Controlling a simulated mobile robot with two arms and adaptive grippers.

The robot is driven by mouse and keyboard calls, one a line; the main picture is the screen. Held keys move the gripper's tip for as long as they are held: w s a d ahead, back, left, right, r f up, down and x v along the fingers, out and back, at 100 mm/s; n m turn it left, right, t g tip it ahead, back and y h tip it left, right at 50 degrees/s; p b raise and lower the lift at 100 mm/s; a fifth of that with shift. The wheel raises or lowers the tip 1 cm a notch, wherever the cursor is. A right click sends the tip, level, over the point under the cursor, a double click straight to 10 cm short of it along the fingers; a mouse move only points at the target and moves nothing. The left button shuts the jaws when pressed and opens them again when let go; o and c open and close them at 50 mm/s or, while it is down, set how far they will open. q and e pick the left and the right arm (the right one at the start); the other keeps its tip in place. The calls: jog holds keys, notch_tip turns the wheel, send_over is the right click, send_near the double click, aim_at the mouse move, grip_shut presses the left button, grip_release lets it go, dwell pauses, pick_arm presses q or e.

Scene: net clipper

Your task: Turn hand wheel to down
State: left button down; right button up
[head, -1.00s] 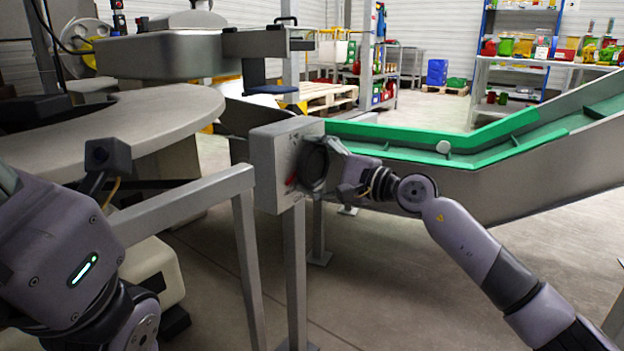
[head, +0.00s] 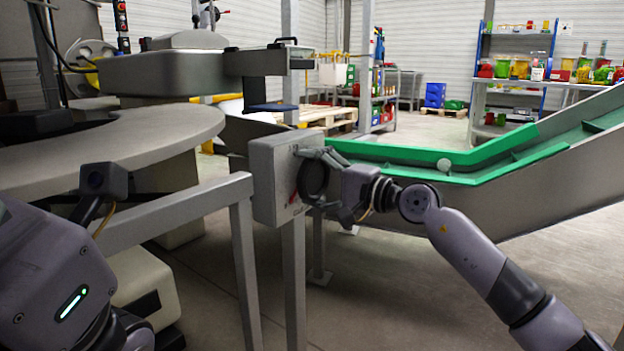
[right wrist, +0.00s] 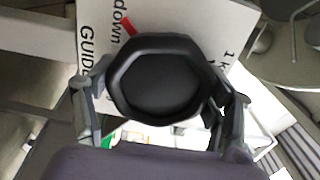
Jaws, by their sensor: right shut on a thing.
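The hand wheel (head: 314,180) is a black knob on the front of a grey box (head: 266,190) on a post. In the right wrist view the wheel (right wrist: 157,80) is roughly hexagonal, in front of a white plate (right wrist: 190,18) reading "down" and "GUIDE". A red mark (right wrist: 129,25) shows beside the wheel, near "down". My right gripper (head: 325,182) is shut on the wheel. In the right wrist view its fingers (right wrist: 158,100) flank the wheel's left and right sides. My left forearm shows at the lower left; its gripper fingers are out of view.
A grey rail frame (head: 180,212) stands left of the box, near my left arm. A green-sided conveyor (head: 440,165) runs behind my right arm. A curved grey table (head: 120,140) is at the left. Open floor lies below the conveyor.

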jog(key=shift+f, duration=0.15)
jog(key=o, duration=0.9)
jog(key=shift+c, duration=0.2)
jog(key=shift+o, duration=1.4)
jog(key=v, duration=1.2)
